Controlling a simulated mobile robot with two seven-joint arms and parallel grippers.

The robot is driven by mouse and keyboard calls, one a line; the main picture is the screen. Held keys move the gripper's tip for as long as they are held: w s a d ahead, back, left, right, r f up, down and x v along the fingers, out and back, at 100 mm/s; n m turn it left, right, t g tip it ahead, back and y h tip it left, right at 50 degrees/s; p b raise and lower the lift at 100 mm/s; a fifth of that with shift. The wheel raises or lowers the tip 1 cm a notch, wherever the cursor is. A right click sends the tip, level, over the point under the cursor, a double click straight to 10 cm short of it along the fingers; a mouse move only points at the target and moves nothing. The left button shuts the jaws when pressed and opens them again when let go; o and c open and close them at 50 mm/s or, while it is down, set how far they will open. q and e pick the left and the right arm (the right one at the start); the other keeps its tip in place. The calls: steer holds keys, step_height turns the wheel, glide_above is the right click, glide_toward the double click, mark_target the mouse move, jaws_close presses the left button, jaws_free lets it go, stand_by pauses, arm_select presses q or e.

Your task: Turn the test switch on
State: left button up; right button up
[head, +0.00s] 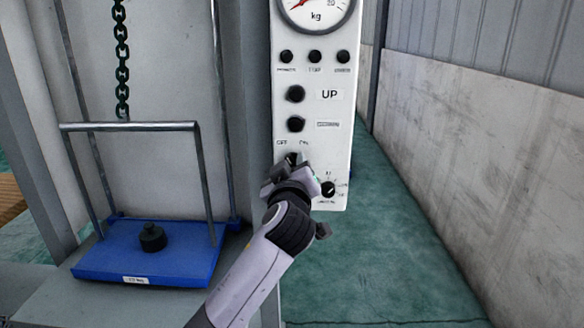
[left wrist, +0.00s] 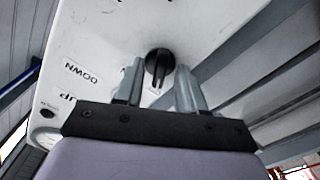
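The test switch is a black rotary knob on the white control panel (head: 338,110), under small labels that appear to read OFF and ON. In the head view only a dark bit of the knob (head: 293,158) shows above my left gripper (head: 288,172), which covers the rest. In the left wrist view the knob (left wrist: 158,62) appears between the tips of my left gripper (left wrist: 159,74), with a small gap on each side. The gripper is open. The knob's ridge shows, but I cannot tell its setting. My right gripper is in neither view.
The panel also has an UP button (head: 295,93), a lower black button (head: 295,125), a small dial (head: 328,189) close right of my gripper, and a kg gauge (head: 316,8).

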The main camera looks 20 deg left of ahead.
arm_select(q)
jaws_close()
steer(key=m+p, duration=0.2)
steer(key=m, duration=0.4)
steer(key=shift+r+m+p, duration=0.1)
steer(key=shift+m+p, duration=0.2)
steer(key=m+p, duration=0.2)
steer(key=m, duration=0.3)
steer(key=shift+d, duration=0.1)
steer(key=shift+m, duration=0.3)
stand_by(0.4)
jaws_free()
